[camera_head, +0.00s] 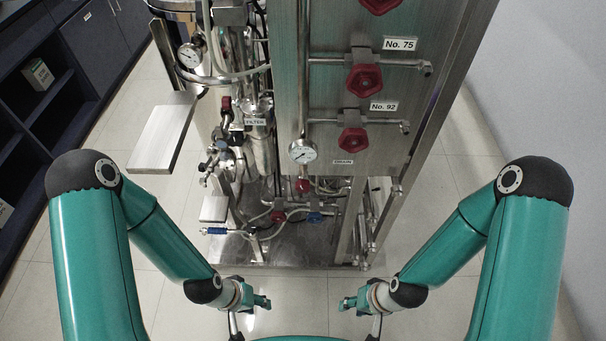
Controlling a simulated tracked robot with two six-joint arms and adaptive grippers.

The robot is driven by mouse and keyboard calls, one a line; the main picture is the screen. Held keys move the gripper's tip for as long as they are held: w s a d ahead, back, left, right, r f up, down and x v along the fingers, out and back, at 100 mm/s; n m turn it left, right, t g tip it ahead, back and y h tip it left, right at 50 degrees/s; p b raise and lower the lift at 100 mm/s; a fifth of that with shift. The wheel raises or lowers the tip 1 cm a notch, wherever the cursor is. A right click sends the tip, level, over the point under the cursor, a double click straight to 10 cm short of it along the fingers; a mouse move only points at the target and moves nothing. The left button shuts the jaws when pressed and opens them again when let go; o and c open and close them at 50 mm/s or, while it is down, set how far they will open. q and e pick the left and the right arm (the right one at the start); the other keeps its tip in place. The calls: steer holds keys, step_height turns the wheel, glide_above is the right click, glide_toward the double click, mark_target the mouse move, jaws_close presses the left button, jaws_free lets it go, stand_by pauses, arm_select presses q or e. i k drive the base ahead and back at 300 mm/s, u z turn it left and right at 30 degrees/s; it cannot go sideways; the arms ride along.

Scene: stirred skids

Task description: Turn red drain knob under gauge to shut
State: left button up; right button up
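A small red knob (303,186) sits just below a round white-faced gauge (302,151) on the skid's steel panel. A small label that seems to read DRAIN (342,162) is to the right of the gauge. Whether the knob's valve is open or shut cannot be told. My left gripper (264,302) is low in front of the skid's base, well below and left of the knob. My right gripper (345,303) is at a similar height, below and right of it. Both are apart from the skid and seem to hold nothing; their finger opening is too small to tell.
Larger red knobs labelled No. 75 (364,81) and No. 92 (353,140) are above the gauge on the panel. Lower pipes carry another red handle (278,216) and a blue handle (314,217). A flat steel plate (163,137) juts out at left. The floor before the skid is clear.

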mark_target(302, 186)
steer(key=z, duration=0.1)
steer(key=k, duration=0.5)
steer(key=u, duration=1)
steer(key=i, duration=0.55)
steer(key=u, duration=0.1)
steer(key=k, duration=0.55)
steer(key=u, duration=0.05)
